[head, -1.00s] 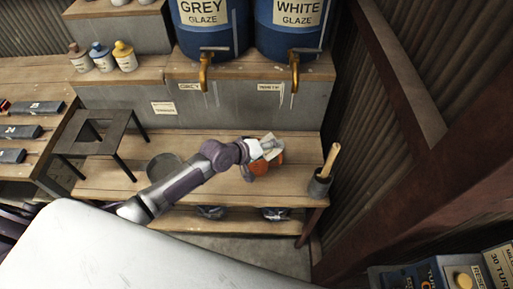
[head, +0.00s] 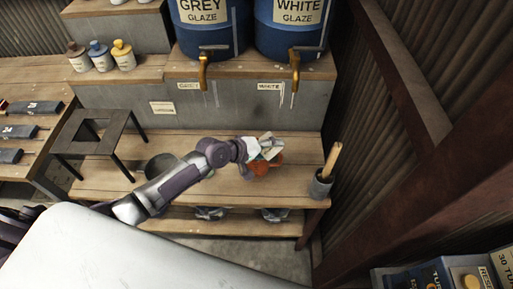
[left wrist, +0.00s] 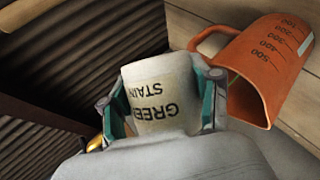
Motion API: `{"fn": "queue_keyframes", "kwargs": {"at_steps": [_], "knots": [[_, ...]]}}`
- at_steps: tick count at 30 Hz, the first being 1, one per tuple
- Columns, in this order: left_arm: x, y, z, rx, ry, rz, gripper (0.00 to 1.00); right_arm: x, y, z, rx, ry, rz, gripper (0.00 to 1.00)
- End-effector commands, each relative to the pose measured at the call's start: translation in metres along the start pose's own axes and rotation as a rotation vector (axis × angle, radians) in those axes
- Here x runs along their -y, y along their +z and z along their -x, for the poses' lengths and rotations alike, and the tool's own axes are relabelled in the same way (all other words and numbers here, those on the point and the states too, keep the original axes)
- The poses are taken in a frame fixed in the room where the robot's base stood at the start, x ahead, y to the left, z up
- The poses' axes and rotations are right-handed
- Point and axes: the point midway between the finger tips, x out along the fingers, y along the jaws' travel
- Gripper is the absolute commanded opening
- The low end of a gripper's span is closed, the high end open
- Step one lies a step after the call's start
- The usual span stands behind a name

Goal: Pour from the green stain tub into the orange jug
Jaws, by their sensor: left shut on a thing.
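My left gripper (left wrist: 162,105) is shut on the green stain tub (left wrist: 158,88), a pale tub with dark "GREEN STAIN" lettering that shows upside down in the left wrist view. In the head view the tub (head: 271,148) is tilted over the orange jug (head: 262,168). The jug also shows in the left wrist view (left wrist: 262,62), with a handle and a printed scale, close beside the tub. The gripper and tub hide part of the jug in the head view. Whether anything flows from the tub I cannot tell. My right gripper is not in view.
The jug is on a wooden bench (head: 225,200). A pot with a wooden-handled tool (head: 321,184) stands at its right end. A dark round pan (head: 161,165) and black stand (head: 98,138) are left. Brass taps (head: 294,70) of the glaze barrels hang behind.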

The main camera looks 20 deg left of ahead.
Motion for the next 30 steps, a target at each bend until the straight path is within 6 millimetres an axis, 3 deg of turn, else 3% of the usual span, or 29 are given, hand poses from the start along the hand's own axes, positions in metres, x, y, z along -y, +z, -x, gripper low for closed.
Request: {"fn": "queue_keyframes", "kwargs": {"at_steps": [15, 30], "knots": [[0.002, -0.001, -0.001, 0.039, 0.03, 0.071, 0.22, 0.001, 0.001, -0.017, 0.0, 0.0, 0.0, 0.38], [0.001, -0.002, 0.0, 0.046, 0.034, 0.083, 0.22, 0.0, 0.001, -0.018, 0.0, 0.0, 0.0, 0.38]]}}
